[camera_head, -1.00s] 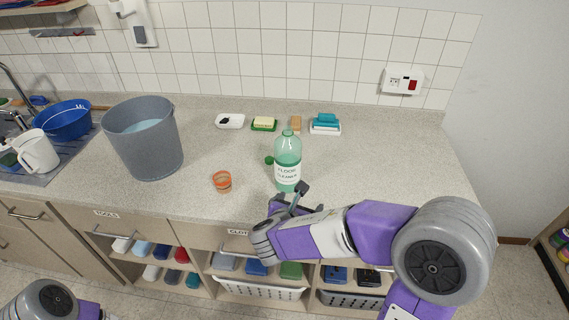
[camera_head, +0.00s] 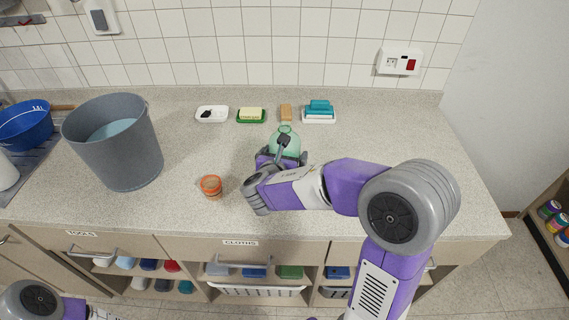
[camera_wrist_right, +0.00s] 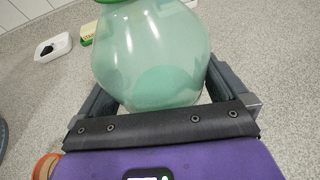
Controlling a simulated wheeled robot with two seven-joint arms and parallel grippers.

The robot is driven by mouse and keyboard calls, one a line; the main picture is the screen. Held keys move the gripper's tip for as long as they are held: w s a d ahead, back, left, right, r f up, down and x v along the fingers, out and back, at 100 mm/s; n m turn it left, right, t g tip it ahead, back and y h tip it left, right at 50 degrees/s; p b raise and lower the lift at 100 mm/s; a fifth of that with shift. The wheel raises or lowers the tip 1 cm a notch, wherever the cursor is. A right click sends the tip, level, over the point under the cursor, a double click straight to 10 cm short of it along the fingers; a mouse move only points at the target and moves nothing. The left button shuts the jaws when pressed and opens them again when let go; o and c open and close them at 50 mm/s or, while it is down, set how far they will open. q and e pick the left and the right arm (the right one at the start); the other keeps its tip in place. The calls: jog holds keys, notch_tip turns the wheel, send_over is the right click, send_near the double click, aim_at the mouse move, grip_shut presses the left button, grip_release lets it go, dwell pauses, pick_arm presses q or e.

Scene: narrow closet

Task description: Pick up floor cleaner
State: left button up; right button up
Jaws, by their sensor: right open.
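The floor cleaner is a translucent green bottle (camera_head: 284,140) standing on the counter, and its label is hidden behind my arm in the head view. In the right wrist view the bottle (camera_wrist_right: 150,55) fills the middle, with a green part at its top edge. My right gripper (camera_head: 287,153) is at the near side of the bottle. Its two fingers, seen in the wrist view (camera_wrist_right: 165,90), are open, one on each side of the bottle's body. Whether they touch it cannot be told. My left gripper is out of view; only part of that arm shows at bottom left.
An orange-rimmed cup (camera_head: 211,187) stands left of my right gripper. A grey bucket (camera_head: 116,150) is further left. The counter's right side is clear.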

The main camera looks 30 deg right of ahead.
jog(key=shift+w+d, duration=0.1)
jog(key=c, duration=1.2)
jog(key=shift+r, duration=0.1)
jog(key=shift+c, duration=0.5)
jog(key=shift+r, duration=0.1)
